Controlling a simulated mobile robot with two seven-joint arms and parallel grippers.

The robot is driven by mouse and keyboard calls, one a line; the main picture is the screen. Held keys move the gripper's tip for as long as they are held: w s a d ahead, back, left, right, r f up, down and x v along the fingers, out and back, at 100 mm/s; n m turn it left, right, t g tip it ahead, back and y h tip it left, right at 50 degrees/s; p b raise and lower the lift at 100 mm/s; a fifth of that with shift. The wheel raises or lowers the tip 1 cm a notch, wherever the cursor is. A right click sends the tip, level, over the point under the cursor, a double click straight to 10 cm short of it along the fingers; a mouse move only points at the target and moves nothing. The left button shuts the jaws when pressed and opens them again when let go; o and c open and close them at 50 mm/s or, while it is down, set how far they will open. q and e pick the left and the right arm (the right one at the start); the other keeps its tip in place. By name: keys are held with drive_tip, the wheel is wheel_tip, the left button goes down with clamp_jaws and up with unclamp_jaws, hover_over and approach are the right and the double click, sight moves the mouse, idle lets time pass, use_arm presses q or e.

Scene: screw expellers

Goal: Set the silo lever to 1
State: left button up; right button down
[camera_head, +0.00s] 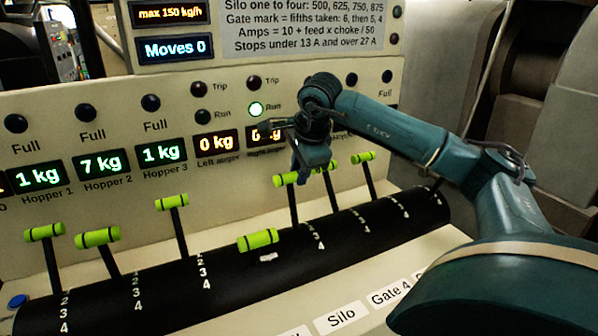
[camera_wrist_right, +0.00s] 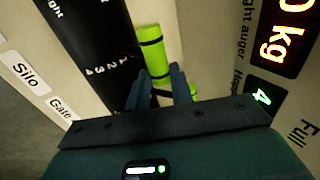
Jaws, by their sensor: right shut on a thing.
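My right gripper (camera_head: 312,168) is shut on the green handle (camera_head: 287,179) of an upright lever rising from the black drum. This lever stands roughly in line with the Silo label (camera_head: 342,317), so it appears to be the silo lever. In the right wrist view my fingers (camera_wrist_right: 162,90) are on either side of the green handle (camera_wrist_right: 152,57). The drum's number scale (camera_wrist_right: 108,66) shows beside it. The lever's exact setting cannot be read. My left gripper is out of view.
Another green lever (camera_head: 325,167) stands close on the right, and one more (camera_head: 363,156) beyond it. A lever (camera_head: 258,240) left of the gripper leans forward. Several hopper displays (camera_head: 100,163) line the panel behind. The Run lamp (camera_head: 256,109) is lit; Moves (camera_head: 174,49) reads 0.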

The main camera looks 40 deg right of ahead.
drive_tip(key=shift+f, duration=0.25)
drive_tip(key=c, duration=1.2)
unclamp_jaws()
drive_tip(key=shift+c, duration=0.2)
drive_tip(key=shift+r, duration=0.2)
drive_tip(key=v, duration=1.3)
drive_tip(key=shift+f, duration=0.1)
